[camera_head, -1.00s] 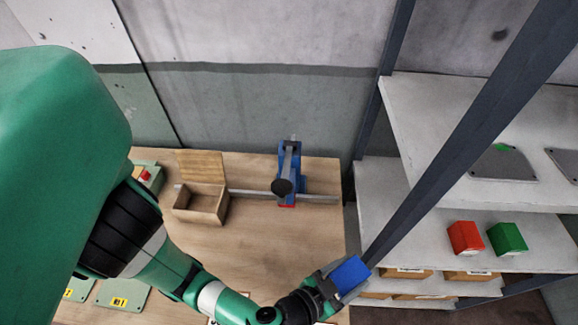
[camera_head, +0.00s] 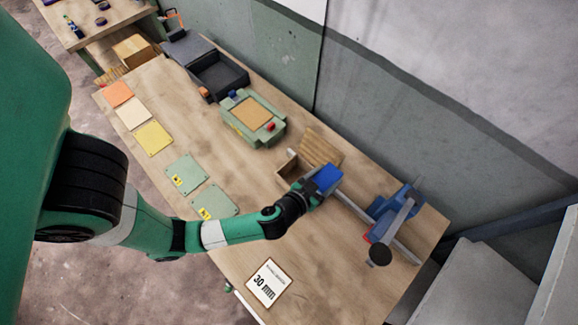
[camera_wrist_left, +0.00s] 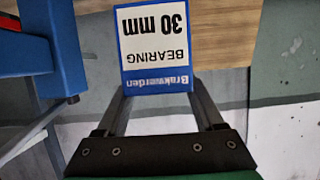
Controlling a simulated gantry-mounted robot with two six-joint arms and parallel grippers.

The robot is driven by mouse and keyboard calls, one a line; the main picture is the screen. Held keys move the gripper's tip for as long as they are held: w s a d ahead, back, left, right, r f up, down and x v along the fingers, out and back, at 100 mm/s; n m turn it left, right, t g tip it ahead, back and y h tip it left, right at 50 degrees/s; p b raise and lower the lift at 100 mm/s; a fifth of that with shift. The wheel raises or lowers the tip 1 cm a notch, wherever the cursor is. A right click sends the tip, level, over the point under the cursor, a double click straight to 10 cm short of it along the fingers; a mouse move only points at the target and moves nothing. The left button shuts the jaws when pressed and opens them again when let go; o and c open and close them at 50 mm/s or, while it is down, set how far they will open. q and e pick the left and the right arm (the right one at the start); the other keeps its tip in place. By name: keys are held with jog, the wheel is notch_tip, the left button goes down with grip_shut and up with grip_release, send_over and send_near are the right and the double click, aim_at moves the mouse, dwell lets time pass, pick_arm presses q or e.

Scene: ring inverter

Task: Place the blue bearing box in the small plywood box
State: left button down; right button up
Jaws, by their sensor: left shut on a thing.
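The blue bearing box (camera_head: 328,178) is in my left gripper (camera_head: 314,188), in the head view. In the left wrist view the bearing box (camera_wrist_left: 156,60) sits between the two fingers, its white "BEARING 30 mm" label facing the camera upside down. The small plywood box (camera_head: 288,168) stands on the workbench with its lid (camera_head: 322,147) open. The held box is beside its right end, partly in front of it, and appears raised above the bench. The plywood box's inside is only partly visible. My right gripper is not in view.
A blue vise (camera_head: 392,212) and a grey rail (camera_head: 365,214) lie just right of the held box. A green fixture (camera_head: 250,117) and a black tray (camera_head: 218,78) stand farther left. Flat green plates (camera_head: 185,173) and a 30 mm card (camera_head: 269,282) lie on the workbench (camera_head: 330,265).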

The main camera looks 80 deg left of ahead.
pick_arm(q)
jog(key=s+a+r+p, duration=0.2)
jog(key=a+p, duration=0.3)
jog(key=a, duration=0.1)
pick_arm(e)
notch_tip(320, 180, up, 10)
jog(key=p, duration=0.3)
pick_arm(q)
jog(key=b, duration=1.1)
send_near(312, 167)
jog(key=x, duration=0.4)
jog(key=shift+w+f, duration=0.15)
jog(key=shift+f, duration=0.15)
jog(key=shift+a+r, duration=0.1)
jog(key=shift+r, duration=0.05)
jog(key=shift+f+b, duration=0.45)
jog(key=shift+f, duration=0.15)
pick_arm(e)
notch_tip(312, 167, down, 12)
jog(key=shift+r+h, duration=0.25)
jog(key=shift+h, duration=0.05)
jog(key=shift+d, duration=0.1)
pick_arm(q)
grip_release()
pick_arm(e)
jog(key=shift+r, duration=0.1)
